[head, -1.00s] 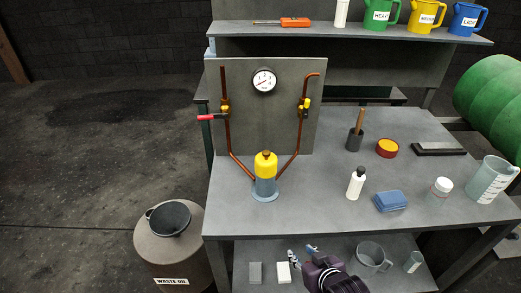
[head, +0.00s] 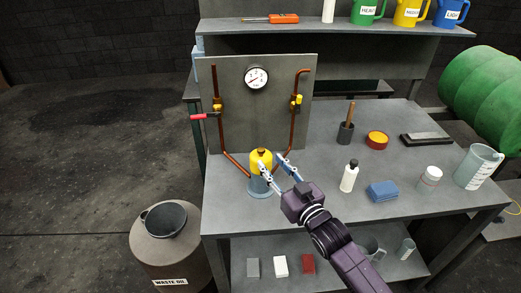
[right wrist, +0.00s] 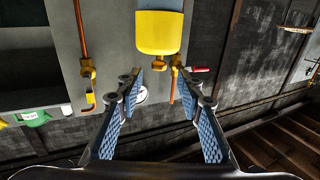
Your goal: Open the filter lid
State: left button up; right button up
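The lid is on the body. My right gripper (head: 274,163) is open and empty, with its fingertips at the front right of the lid; one finger overlaps the filter in the head view. In the right wrist view the yellow lid (right wrist: 160,33) lies beyond the two spread blue-padded fingers (right wrist: 158,80), roughly centred between them. Contact with the lid cannot be told. My left gripper is not in view.
Copper pipes (head: 293,125) with yellow valves flank the filter before an upright panel with a gauge (head: 257,77). A red-handled valve (head: 199,117) sticks out left. A white bottle (head: 349,176) and blue cloth (head: 383,192) stand right of my arm. A waste oil drum (head: 150,250) is at lower left.

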aim_at(263, 152)
jog(key=shift+w+a+r, duration=0.15)
jog(key=shift+w+r, duration=0.05)
jog(key=shift+w, duration=0.4)
jog(key=shift+p+x, duration=0.85)
jog(key=shift+x, duration=2.35)
jog(key=shift+a+f, duration=0.1)
jog(key=shift+f, duration=0.05)
grip_shut()
